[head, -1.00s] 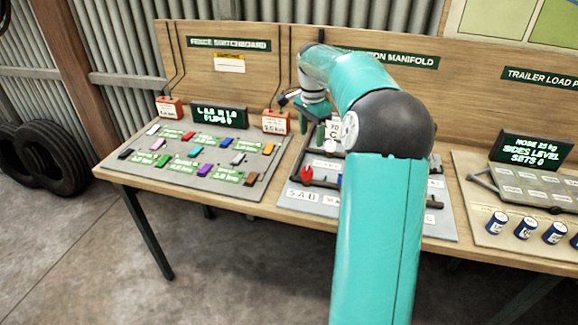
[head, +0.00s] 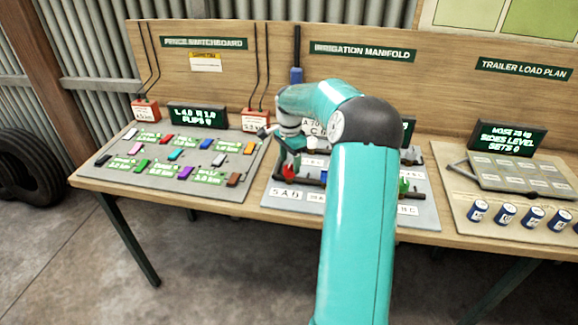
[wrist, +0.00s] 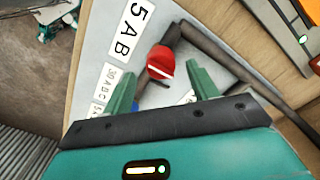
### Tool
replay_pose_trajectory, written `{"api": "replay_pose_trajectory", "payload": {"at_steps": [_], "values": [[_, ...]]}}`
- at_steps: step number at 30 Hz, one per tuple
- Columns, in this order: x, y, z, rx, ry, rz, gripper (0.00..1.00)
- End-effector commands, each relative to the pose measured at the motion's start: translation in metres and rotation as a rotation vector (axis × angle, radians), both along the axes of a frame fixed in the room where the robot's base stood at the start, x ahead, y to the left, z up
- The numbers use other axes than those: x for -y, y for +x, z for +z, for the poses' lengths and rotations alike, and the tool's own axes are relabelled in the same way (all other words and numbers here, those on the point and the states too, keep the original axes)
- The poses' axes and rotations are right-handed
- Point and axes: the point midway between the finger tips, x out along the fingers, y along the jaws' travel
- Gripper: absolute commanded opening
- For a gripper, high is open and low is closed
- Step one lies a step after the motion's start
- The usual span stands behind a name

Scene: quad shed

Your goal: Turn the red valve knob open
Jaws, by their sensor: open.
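The red valve knob (wrist: 161,62) shows in the wrist view as a round red cap with a pale stripe, on a dark pipe (wrist: 215,52). My gripper (wrist: 163,84) is open, and its two green fingers point toward the knob. The knob sits just beyond and between the fingertips; I cannot tell whether they touch it. In the head view the red knob (head: 289,174) shows low on the irrigation manifold board (head: 300,207), directly under my gripper (head: 288,160). A bit of blue (wrist: 135,106) shows by the left finger in the wrist view.
A switchboard panel (head: 120,176) with several coloured blocks lies left of the manifold. A green knob (head: 404,187) shows right of my arm. The load-plan board (head: 450,190) with several blue cans (head: 505,214) is farther right. My arm hides the manifold's middle.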

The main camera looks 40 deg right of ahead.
Motion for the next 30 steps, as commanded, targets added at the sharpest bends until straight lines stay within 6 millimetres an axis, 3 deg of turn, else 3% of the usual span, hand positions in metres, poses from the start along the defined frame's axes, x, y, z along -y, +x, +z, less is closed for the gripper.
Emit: {"api": "replay_pose_trajectory", "payload": {"at_steps": [6, 15, 22, 30], "values": [[-0.001, 0.002, -0.023, -0.001, 0.0, 0.002, 0.59], [-0.001, 0.003, -0.026, 0.0, -0.001, 0.002, 0.59], [-0.001, 0.002, -0.026, 0.0, -0.001, 0.002, 0.15], [-0.001, 0.002, -0.026, 0.0, -0.002, 0.018, 0.14]]}}
